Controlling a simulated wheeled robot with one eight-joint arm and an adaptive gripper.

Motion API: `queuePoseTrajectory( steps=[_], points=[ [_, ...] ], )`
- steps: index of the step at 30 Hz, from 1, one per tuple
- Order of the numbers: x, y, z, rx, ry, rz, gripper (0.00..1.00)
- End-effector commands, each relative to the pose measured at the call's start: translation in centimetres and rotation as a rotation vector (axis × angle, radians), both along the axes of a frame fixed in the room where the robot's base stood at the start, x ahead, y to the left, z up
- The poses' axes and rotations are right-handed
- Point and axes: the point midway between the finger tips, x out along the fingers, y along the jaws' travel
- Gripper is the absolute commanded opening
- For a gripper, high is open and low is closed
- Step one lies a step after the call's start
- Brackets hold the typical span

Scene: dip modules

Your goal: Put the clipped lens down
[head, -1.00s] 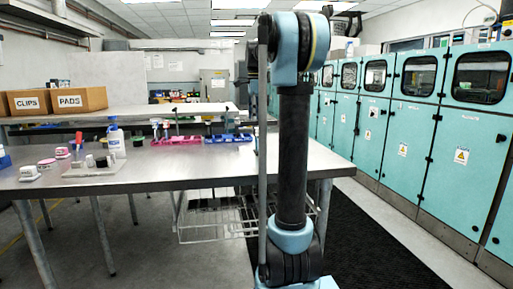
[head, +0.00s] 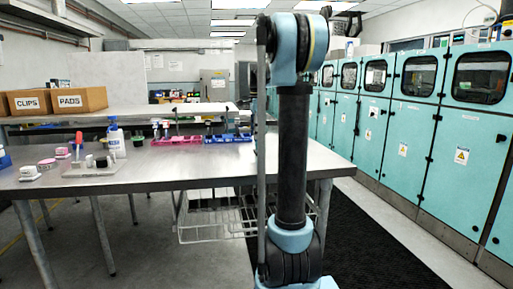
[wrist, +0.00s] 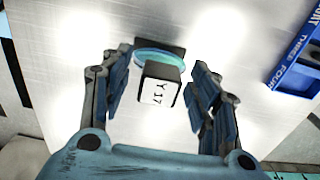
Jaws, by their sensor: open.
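The clipped lens shows in the wrist view as a teal-rimmed disc (wrist: 158,58) with a dark block-shaped clip (wrist: 160,85) bearing a white label that reads "Y 17". It is over a pale metal surface; whether it touches that surface is hard to tell. My gripper (wrist: 161,62) is open, with one finger on each side of the clip and a visible gap on both sides. In the head view, my arm's column blocks the gripper, and I cannot make out the clipped lens there.
A blue tray (wrist: 300,62) marked "THREE" and "FOUR" lies right of my gripper. In the head view, the blue tray (head: 228,139) and pink tray (head: 177,141) sit on the metal table (head: 190,170). A white bottle (head: 115,142) and small jars stand left. CLIPS and PADS boxes are behind.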

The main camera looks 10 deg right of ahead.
Motion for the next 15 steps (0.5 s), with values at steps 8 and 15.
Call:
queuePoseTrajectory(
  steps=[8,15],
  points=[
    [0.01,-0.01,0.02,0.0,0.0,0.0,0.08],
    [0.0,-0.02,-0.05,0.0,0.0,0.0,0.0]
  ],
)
